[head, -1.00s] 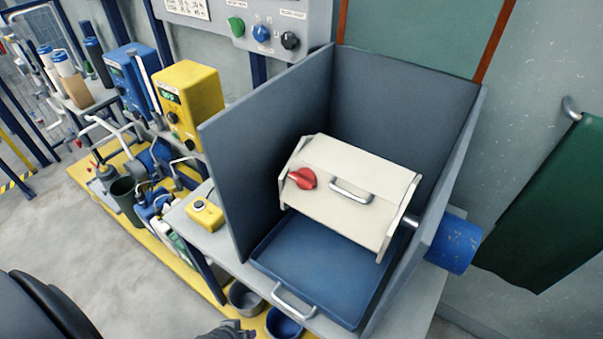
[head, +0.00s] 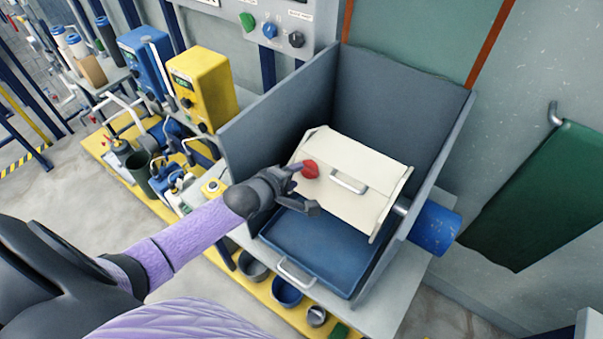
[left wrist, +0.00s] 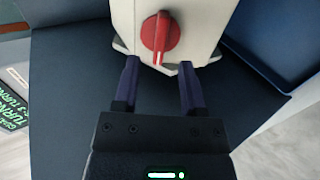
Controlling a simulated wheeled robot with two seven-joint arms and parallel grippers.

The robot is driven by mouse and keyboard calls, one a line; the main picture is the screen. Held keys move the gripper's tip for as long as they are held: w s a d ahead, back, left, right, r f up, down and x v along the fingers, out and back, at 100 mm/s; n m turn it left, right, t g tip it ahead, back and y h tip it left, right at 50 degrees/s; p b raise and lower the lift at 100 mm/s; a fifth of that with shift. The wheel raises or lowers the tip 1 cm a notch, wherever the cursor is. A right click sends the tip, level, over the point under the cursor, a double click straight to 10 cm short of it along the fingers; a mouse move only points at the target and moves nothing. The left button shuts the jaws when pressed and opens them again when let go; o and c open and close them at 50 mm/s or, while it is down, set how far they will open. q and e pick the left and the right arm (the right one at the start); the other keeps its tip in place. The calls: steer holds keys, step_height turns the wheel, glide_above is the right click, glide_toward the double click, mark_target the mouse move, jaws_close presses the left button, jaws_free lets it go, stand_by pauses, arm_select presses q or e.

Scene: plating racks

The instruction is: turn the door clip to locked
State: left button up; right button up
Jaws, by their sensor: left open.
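The red door clip (head: 310,169) is a knob on the left part of the cream barrel box (head: 347,193), beside its silver handle (head: 348,183). In the left wrist view the clip (left wrist: 160,32) shows as a red disc with a raised grip bar and a white mark at its lower end. My left gripper (head: 308,188) is in front of the box near the clip. In the left wrist view its two fingers (left wrist: 160,72) are apart, with nothing between them, and the clip lies beyond their tips. My right gripper is not in view.
Grey panels (head: 400,92) stand around the box at the back and sides. A blue tray (head: 310,250) lies below the box. A blue motor (head: 434,232) sticks out on the right. Yellow and blue units (head: 201,88) stand at the left.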

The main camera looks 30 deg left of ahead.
mark_target(304, 172)
arm_select(q)
steer(key=b+x, duration=0.1)
steer(key=x, duration=0.2)
steer(key=shift+w+d+f, duration=0.1)
steer(key=shift+w+f, duration=0.15)
steer(key=shift+w, duration=0.05)
jaws_close()
